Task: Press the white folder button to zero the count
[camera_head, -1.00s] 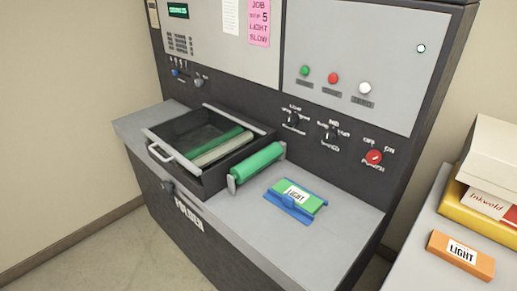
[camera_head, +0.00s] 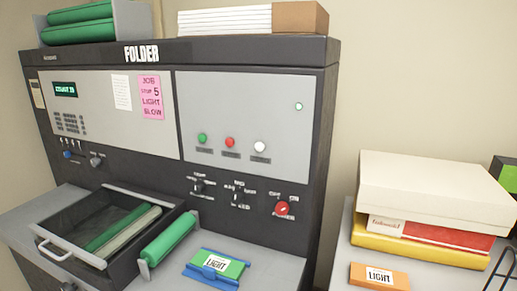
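The folder (camera_head: 320,110) is a dark machine with a grey control panel, in the middle and left of the head view. Its white button (camera_head: 260,146) is on the right half of the panel, right of a red button (camera_head: 230,142) and a green button (camera_head: 202,138). A small green-lit count display (camera_head: 66,90) is at the upper left of the panel; its digits are too small to read surely. Neither of my grippers shows in the view.
A red rotary power knob (camera_head: 282,209) and two selector switches sit below the buttons. An open tray (camera_head: 62,209) with green rollers and a blue-and-green LIGHT block (camera_head: 215,265) are on the ledge. Boxes (camera_head: 430,185) and an orange LIGHT block (camera_head: 379,276) are on the right table.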

